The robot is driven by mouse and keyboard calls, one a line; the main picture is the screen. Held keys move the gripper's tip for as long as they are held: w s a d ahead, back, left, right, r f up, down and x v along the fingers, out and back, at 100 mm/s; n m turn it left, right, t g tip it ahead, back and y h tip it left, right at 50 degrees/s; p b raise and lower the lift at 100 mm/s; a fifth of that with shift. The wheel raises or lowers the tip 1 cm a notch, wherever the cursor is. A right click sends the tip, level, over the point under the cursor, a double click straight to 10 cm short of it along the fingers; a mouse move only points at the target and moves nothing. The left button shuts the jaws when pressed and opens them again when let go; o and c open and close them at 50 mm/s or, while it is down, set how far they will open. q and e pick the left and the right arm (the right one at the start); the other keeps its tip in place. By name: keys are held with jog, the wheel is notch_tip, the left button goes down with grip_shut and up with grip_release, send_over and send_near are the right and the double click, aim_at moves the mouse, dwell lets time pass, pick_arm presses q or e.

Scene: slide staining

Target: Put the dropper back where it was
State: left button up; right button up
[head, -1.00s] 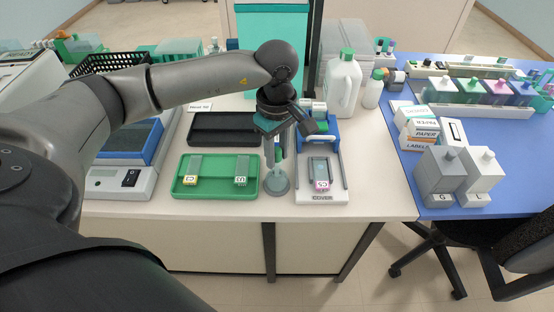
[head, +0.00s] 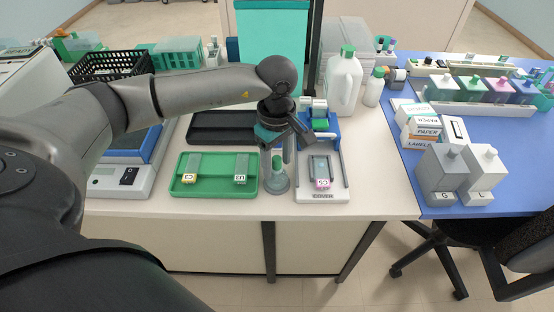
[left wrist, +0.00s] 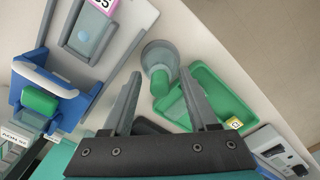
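The dropper shows as a green bulb (head: 277,161) standing upright at the round grey holder (head: 277,187) between the green tray and the white COVER stand. Its lower part is hard to make out. In the left wrist view the bulb (left wrist: 160,84) lies between my fingertips, with the grey holder (left wrist: 158,54) around its lower end. My left gripper (head: 277,160) is open, its fingers on either side of the bulb with gaps visible in the left wrist view (left wrist: 161,74). My right gripper is not in view.
The green tray (head: 217,190) with two slides is left of the holder. The white COVER stand (head: 340,185) with one slide is close on the right. A black tray (head: 222,139) lies behind. A white jug (head: 345,85) stands at the back right.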

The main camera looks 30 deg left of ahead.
pick_arm(q)
jog(key=shift+o, duration=0.2)
jog(key=shift+r, duration=0.15)
jog(key=shift+r+p, duration=0.2)
jog(key=shift+p, duration=0.1)
notch_tip(320, 180, up, 12)
jog(key=shift+r+p, duration=0.15)
jog(key=shift+p, duration=0.15)
